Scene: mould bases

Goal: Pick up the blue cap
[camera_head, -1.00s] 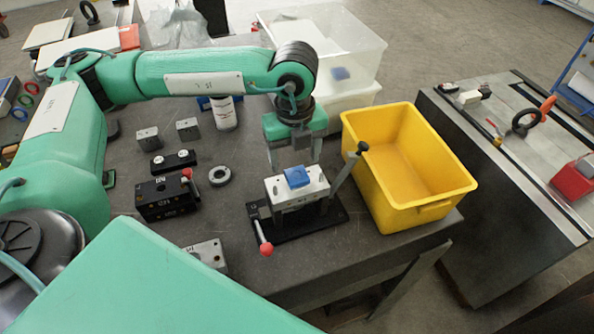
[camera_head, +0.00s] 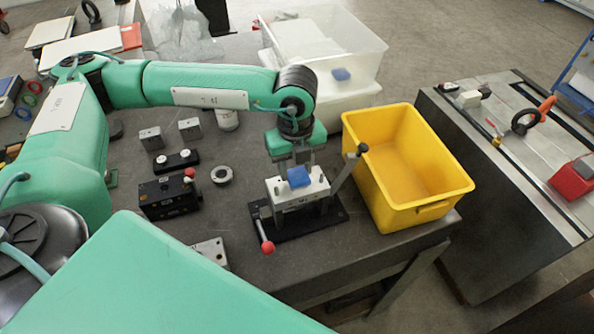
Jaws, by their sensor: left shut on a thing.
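The blue cap (camera_head: 299,177) sits on top of a light metal block (camera_head: 283,198), which rests in a black fixture (camera_head: 326,220) with a red-knobbed lever. My left gripper (camera_head: 298,166) points down from above, just behind the cap in the picture. Its fingers are shut on the blue cap, and their tips are partly hidden behind it. The cap appears still at the block's top, and I see no clear gap beneath it. My right gripper is not in view.
An empty yellow bin (camera_head: 384,149) stands right of the fixture. A black block (camera_head: 165,197), a metal ring (camera_head: 221,174) and small grey blocks (camera_head: 151,138) lie to the left. A clear container (camera_head: 352,45) with a blue piece (camera_head: 341,75) stands behind. A second bench is at right.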

